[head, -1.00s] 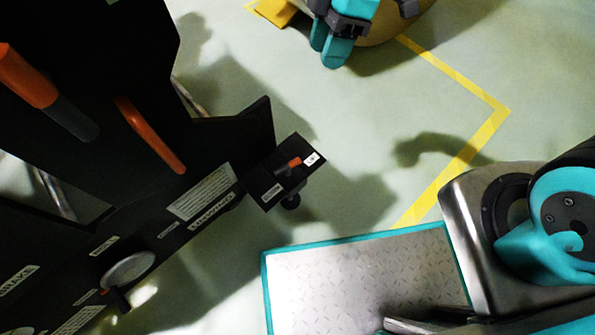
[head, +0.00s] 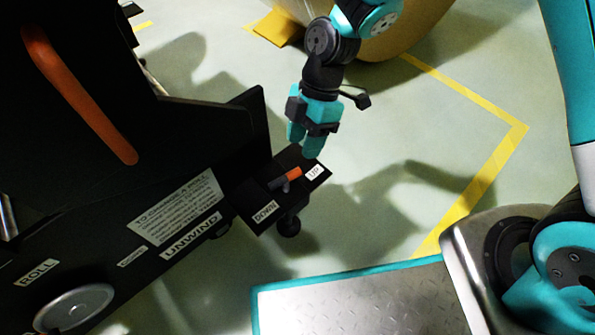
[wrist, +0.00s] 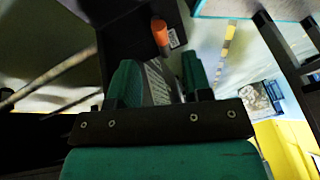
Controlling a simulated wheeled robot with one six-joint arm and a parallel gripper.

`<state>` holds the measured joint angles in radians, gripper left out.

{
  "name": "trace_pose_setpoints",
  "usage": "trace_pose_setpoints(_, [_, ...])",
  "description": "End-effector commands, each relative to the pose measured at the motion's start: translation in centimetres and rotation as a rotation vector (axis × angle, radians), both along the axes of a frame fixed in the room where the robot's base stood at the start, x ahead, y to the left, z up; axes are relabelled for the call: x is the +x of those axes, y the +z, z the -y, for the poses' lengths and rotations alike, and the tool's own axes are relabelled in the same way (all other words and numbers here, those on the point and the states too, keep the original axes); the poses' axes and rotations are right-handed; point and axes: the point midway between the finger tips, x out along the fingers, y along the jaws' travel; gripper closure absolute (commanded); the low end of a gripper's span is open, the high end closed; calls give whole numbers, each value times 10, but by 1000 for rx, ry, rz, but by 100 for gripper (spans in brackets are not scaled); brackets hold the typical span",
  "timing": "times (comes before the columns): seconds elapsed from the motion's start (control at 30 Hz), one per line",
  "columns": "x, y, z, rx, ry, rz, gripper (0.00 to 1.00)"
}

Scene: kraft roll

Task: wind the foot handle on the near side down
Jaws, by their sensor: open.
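The foot handle (head: 292,174) is a small orange lever with a grey stem. It sits on a black plate (head: 250,199) marked UP and DOWN, at the corner of the black machine, with its orange end toward the UP label. In the wrist view the orange handle (wrist: 160,32) shows beyond the fingers, near the top. My gripper (head: 305,146) has teal fingers, is open and empty, and hangs just above and behind the handle in the head view. I cannot tell the exact height between them.
The black machine (head: 200,140) fills the left, with a long orange handle (head: 80,95) and a round metal knob (head: 74,308). A large brown roll (head: 415,30) lies at the top. A metal step plate (head: 350,305) is below. Open floor lies right of the plate.

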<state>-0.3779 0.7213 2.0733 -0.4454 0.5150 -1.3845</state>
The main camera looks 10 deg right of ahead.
Motion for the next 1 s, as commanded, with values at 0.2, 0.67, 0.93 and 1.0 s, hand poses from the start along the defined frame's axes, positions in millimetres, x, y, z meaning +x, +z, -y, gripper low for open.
trace_pose_setpoints(0.2, [-14, -43, -12, -2, 2, -2, 55])
trace_pose_setpoints(0.67, [-21, -57, -18, 0, 0, 0, 55])
trace_pose_setpoints(0.93, [-20, -57, -18, 0, 0, 0, 100])
trace_pose_setpoints(1.0, [-20, -57, -17, 0, 0, 0, 100])
